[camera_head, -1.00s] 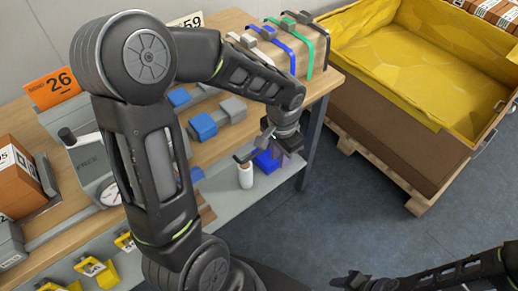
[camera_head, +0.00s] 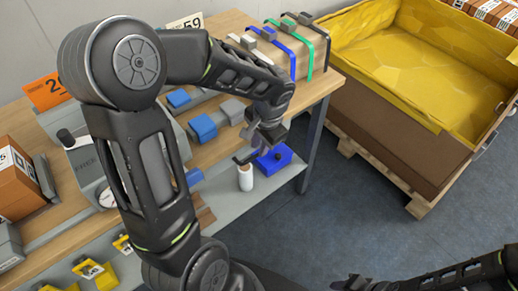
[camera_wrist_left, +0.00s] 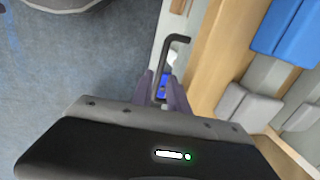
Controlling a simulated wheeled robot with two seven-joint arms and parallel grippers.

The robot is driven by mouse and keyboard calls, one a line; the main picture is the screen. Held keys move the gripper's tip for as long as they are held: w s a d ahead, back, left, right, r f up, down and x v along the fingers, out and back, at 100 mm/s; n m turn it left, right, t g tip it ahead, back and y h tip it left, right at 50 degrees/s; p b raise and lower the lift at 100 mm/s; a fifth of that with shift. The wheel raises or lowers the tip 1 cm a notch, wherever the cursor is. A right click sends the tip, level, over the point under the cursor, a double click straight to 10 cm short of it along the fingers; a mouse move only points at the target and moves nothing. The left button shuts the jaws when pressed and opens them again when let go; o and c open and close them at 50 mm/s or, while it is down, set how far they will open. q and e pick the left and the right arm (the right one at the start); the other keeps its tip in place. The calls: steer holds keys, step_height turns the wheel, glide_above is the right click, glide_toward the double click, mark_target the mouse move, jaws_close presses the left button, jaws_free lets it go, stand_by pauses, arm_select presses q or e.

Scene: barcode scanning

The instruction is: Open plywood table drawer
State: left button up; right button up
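The plywood table (camera_head: 318,88) has a wooden top, with its front edge running down to the left. My left gripper (camera_head: 262,143) is at this front edge near the table's right end. In the left wrist view a dark bent bar handle (camera_wrist_left: 177,40) stands out from the table's front, and its end reaches between the two fingertips of my left gripper (camera_wrist_left: 160,92). The fingers are apart, and I see no clear grip on the bar. The drawer front is mostly hidden by my arm. My right gripper (camera_head: 358,283) is low at the bottom edge, far from the table.
A blue box (camera_head: 273,160) and a white cylinder (camera_head: 246,178) are on the grey lower shelf (camera_head: 282,180) below the gripper. A large yellow-lined crate (camera_head: 420,60) on a pallet stands at right. The floor (camera_head: 330,215) between is clear.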

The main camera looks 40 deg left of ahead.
arm_select(q)
steer(key=shift+w+a+f, duration=0.1)
steer(key=shift+a+f, duration=0.05)
steer(key=shift+f, duration=0.5)
steer(key=shift+a+f, duration=0.1)
steer(key=shift+f, duration=0.55)
jaws_close()
stand_by(0.5)
